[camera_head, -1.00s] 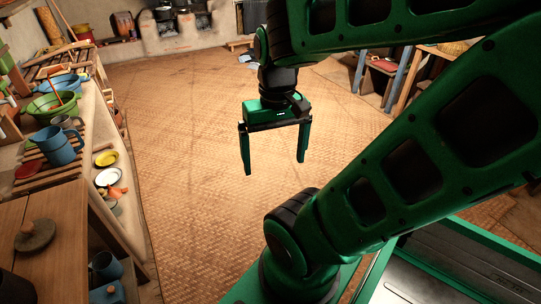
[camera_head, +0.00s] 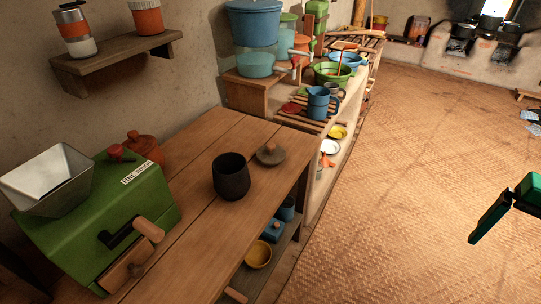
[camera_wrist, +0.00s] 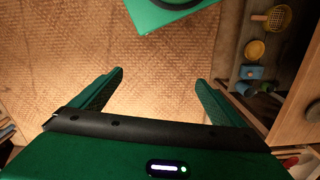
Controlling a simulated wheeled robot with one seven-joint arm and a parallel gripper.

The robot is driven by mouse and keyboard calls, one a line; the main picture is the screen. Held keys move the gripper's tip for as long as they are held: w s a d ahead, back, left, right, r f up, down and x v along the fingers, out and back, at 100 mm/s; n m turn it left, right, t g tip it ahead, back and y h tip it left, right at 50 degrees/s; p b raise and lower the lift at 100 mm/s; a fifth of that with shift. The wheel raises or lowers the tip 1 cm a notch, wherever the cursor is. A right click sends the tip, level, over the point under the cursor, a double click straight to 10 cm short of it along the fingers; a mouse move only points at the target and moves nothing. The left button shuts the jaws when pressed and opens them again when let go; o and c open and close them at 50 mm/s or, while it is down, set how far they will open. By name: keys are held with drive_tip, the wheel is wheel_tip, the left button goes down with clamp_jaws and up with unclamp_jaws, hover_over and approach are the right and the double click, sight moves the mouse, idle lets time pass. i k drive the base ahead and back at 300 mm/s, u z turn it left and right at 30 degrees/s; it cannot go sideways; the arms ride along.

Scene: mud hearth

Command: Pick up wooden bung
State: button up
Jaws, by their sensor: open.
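I cannot pick out the wooden bung for certain. A round brown lid-like piece with a knob (camera_head: 270,153) lies on the wooden table (camera_head: 215,245) beside a dark cup (camera_head: 231,178). A pale wooden piece (camera_head: 235,295) shows partly at the lower shelf's edge. My gripper (camera_wrist: 159,78) is open and empty in the wrist view, pointing over the woven floor mat. In the head view only one of its green fingers shows at the right edge, well away from the table; the other is out of frame.
A green mill (camera_head: 95,225) with a metal hopper stands on the table's left, near an orange lidded pot (camera_head: 143,147). A yellow bowl (camera_head: 258,254) and a blue box (camera_head: 273,230) sit on the lower shelf. The woven floor (camera_head: 430,160) right of the table is clear.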

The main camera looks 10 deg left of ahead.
sight(269, 154)
drive_tip(key=k, duration=1.2)
drive_tip(key=z, duration=0.35)
drive_tip(key=i, duration=1.65)
drive_tip(key=u, duration=0.15)
